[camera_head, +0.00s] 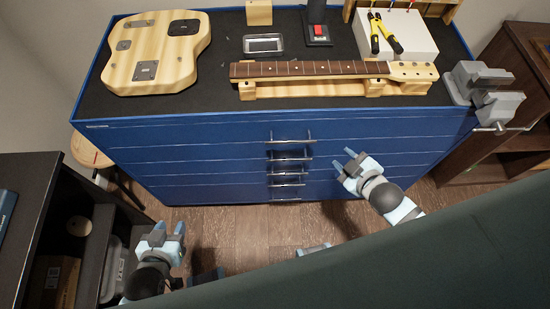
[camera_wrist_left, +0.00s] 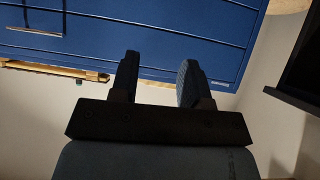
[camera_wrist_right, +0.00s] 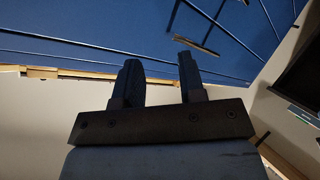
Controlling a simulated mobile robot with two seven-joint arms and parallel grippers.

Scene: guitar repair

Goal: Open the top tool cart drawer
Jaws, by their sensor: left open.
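The blue tool cart (camera_head: 200,165) stands ahead with several drawers stacked down its front. The top drawer (camera_head: 200,133) looks closed, level with the front, and its silver bar handle (camera_head: 291,140) is the highest in a column of handles. My right gripper (camera_head: 343,160) is open and empty in front of the cart, to the right of the handles and apart from them. My left gripper (camera_head: 170,232) is open and empty, low at the left, well away from the cart front. Both wrist views show open fingers with nothing between them, and blue drawer fronts (camera_wrist_left: 150,30) beyond.
On the cart top lie a guitar body (camera_head: 155,55), a guitar neck (camera_head: 310,69) on a wooden support, a small tray (camera_head: 263,44), and pliers (camera_head: 384,36) on a white box. A grey vise (camera_head: 485,95) sits at the right corner. Dark shelves (camera_head: 50,225) stand close on the left.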

